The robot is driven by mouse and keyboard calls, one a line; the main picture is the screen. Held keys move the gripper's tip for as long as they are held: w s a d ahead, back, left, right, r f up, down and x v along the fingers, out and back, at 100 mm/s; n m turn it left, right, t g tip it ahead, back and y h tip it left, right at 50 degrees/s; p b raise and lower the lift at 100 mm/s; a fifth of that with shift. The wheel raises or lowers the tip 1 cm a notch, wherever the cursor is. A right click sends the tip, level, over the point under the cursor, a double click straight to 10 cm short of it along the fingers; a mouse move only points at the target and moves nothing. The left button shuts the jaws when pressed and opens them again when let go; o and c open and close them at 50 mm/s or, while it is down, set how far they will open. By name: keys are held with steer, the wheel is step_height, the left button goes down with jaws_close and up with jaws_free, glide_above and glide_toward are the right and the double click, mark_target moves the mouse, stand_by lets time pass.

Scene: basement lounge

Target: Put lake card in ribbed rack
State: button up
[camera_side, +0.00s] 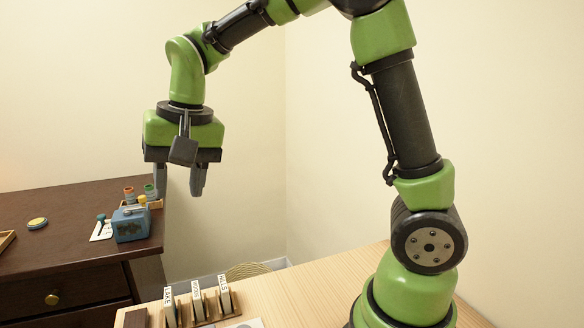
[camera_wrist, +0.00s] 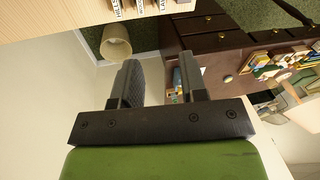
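The lake card (camera_side: 169,306) stands upright at the left of a row of three labelled cards on the light wooden table, at the bottom of the side view. The woods card (camera_side: 197,300) and the hills card (camera_side: 224,296) stand to its right. In the wrist view the labels show at the top edge, lake (camera_wrist: 163,5) at the right. My gripper (camera_side: 179,182) is open and empty, high above and apart from the cards, fingers pointing down. It also shows in the wrist view (camera_wrist: 160,75). I cannot make out which thing is the ribbed rack.
A dark dresser (camera_side: 70,265) at the left holds a blue box (camera_side: 131,224), small coloured jars (camera_side: 150,190), a yellow disc (camera_side: 37,223) and a wooden edge (camera_side: 5,239). A woven basket (camera_wrist: 116,42) stands on the floor between dresser and table.

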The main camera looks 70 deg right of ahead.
steer(key=s+r+n+t, duration=0.1)
steer(key=s+r+t, duration=0.1)
steer(key=s, duration=0.6)
steer(key=s+d+r+n+t+y, duration=0.1)
steer(key=s+r+n+t, duration=0.1)
steer(key=s, duration=0.7)
steer(key=shift+s+r+t, duration=0.15)
steer(key=shift+t, duration=0.25)
